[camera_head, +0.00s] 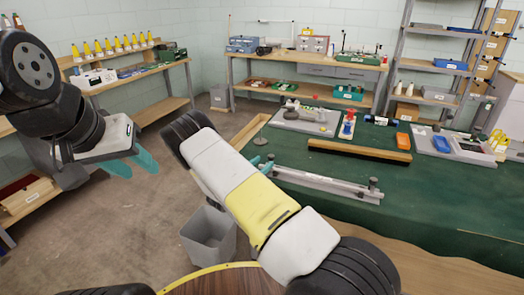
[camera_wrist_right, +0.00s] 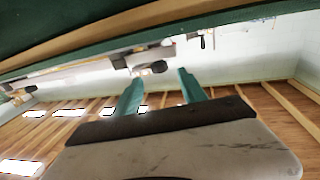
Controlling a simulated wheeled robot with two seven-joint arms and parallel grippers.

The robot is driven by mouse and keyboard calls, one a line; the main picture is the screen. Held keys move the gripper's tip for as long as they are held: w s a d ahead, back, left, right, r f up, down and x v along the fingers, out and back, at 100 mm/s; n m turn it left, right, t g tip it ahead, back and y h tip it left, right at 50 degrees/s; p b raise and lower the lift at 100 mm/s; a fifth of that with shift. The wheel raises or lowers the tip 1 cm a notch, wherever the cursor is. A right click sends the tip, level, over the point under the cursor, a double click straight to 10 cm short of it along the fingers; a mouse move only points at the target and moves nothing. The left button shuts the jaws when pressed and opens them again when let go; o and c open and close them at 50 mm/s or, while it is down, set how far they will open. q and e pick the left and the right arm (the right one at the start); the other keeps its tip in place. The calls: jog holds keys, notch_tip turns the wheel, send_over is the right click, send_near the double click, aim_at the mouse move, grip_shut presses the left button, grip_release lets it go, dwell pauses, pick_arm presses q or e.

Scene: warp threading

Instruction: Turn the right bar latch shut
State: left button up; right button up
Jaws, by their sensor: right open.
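A long grey metal bar (camera_head: 325,183) lies on the green table, with a dark knobbed latch (camera_head: 373,183) upright at its right end. Another dark knob shows near its left end. My right gripper (camera_head: 262,163) is near the bar's left end, its fingers partly hidden by my forearm. In the right wrist view its teal fingers (camera_wrist_right: 160,88) are apart and empty. A dark knob (camera_wrist_right: 154,67) shows between and beyond the fingertips, apart from them; I cannot tell which end it belongs to. My left gripper (camera_head: 147,158) is away from the table, over the floor; its opening is unclear.
A wooden-edged dark strip (camera_head: 358,150) lies behind the bar on the green table (camera_head: 440,205). Grey trays, an orange block (camera_head: 403,140) and a red-and-blue item (camera_head: 347,125) stand farther back. A grey bin (camera_head: 208,240) stands on the floor left of the table.

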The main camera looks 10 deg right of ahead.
aim_at(269, 158)
jog(key=x, duration=0.6)
jog(key=shift+w+d, duration=0.25)
grip_shut()
